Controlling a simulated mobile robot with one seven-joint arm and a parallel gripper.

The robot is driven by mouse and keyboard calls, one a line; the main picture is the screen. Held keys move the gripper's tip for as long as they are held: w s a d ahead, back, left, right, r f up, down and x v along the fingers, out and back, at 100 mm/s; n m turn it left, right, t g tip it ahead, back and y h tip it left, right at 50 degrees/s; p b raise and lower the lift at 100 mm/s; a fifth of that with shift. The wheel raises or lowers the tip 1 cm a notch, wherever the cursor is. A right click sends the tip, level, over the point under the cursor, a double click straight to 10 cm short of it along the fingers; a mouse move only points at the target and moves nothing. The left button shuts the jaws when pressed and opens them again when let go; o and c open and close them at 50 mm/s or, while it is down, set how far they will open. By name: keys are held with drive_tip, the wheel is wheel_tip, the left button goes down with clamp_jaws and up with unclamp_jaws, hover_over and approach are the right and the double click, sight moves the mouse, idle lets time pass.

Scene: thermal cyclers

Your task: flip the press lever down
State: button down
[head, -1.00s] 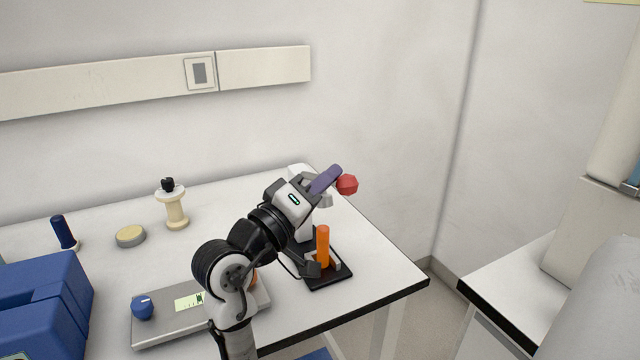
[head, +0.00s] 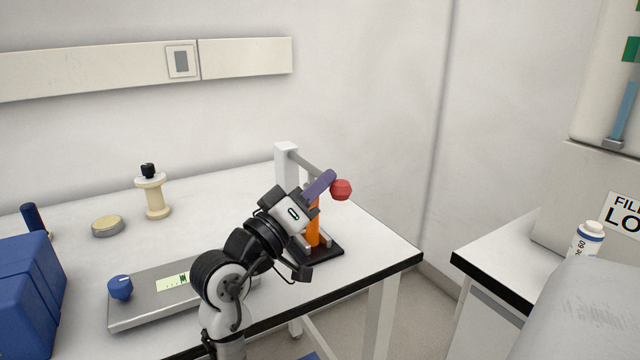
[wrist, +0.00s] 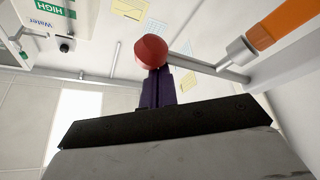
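The press (head: 286,160) stands near the table's right end, with a white column, a black base and an orange cylinder (head: 313,230). Its grey lever bar (head: 307,163) slopes down from the column top towards the red knob (head: 341,190). My gripper (head: 323,183) has purple fingers that lie close together, shut, with their tips at the knob. In the wrist view the red knob (wrist: 150,50) sits just past the fingertips (wrist: 157,75), and the bar runs right from it. I cannot tell whether tips and knob touch. My gripper partly hides the orange cylinder.
A scale (head: 150,300) with a blue knob lies left of my arm. A beige spool-like stand (head: 154,198), a round disc (head: 108,227) and a blue box (head: 30,290) stand further left. A second counter (head: 500,255) is on the right, across a gap.

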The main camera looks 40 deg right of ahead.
drive_tip(key=shift+s+d+f, duration=0.1)
drive_tip(key=shift+s+f, duration=0.1)
drive_tip(key=shift+f, duration=0.1)
drive_tip(key=b+v, duration=0.3)
drive_tip(key=v, duration=1)
drive_tip(key=shift+a, duration=0.5)
drive_tip(key=shift+w+r, duration=0.15)
drive_tip(key=shift+r, duration=0.05)
